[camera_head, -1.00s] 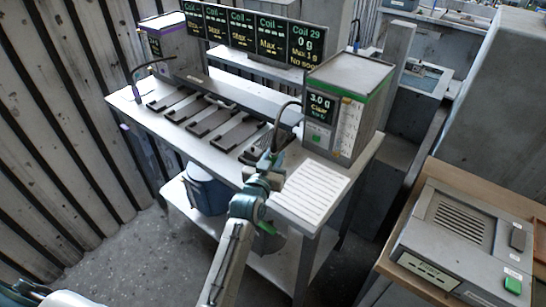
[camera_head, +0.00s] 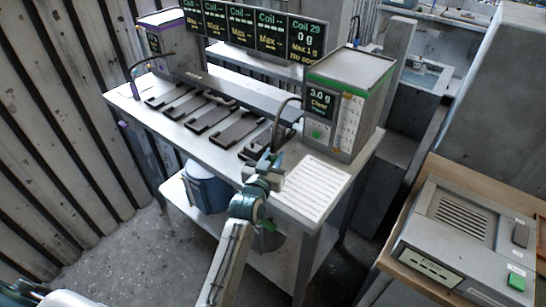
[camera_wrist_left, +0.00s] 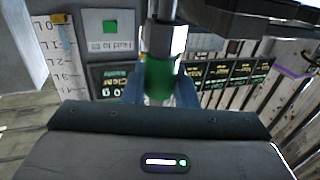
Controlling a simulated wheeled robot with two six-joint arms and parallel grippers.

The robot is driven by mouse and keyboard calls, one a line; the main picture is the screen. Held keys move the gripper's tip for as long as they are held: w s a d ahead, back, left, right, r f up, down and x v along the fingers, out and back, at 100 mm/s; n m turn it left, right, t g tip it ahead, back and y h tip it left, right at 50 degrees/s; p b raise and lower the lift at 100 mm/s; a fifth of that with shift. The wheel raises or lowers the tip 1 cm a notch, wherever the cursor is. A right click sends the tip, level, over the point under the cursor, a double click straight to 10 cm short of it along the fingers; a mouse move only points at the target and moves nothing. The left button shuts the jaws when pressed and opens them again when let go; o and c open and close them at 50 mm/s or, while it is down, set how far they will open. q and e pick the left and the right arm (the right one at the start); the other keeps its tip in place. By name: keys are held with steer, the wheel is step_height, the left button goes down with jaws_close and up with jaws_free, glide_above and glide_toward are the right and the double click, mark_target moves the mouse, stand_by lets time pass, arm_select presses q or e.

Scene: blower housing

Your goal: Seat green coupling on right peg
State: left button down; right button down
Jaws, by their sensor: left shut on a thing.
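My left gripper (camera_head: 270,162) is at the right end of the bench, in front of the green-topped box. In the left wrist view its blue fingers (camera_wrist_left: 160,92) are shut on the green coupling (camera_wrist_left: 160,76), one on each side. A metal hex fitting (camera_wrist_left: 164,40) sits directly above the coupling, and a pale piece shows just below it. In the head view the dark hose (camera_head: 278,122) from the box curves down to the gripper. I cannot make out the right peg, or whether the coupling touches it. My right gripper is not in view.
The green-topped box (camera_head: 345,105) stands close behind and right of the gripper. Several dark trays (camera_head: 212,115) lie to its left on the bench. A white lined sheet (camera_head: 315,190) lies at the front right. A purple-topped box (camera_head: 165,45) stands at the far left.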

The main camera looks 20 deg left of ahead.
arm_select(q)
steer(key=shift+f+b, duration=0.5)
steer(key=shift+f, duration=0.35)
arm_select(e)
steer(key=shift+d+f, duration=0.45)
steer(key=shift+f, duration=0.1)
arm_select(q)
steer(key=c, duration=1.1)
jaws_free()
steer(key=s+b, duration=0.2)
steer(key=s, duration=0.8)
steer(key=shift+s+a+b, duration=0.15)
steer(key=shift+s+b, duration=0.25)
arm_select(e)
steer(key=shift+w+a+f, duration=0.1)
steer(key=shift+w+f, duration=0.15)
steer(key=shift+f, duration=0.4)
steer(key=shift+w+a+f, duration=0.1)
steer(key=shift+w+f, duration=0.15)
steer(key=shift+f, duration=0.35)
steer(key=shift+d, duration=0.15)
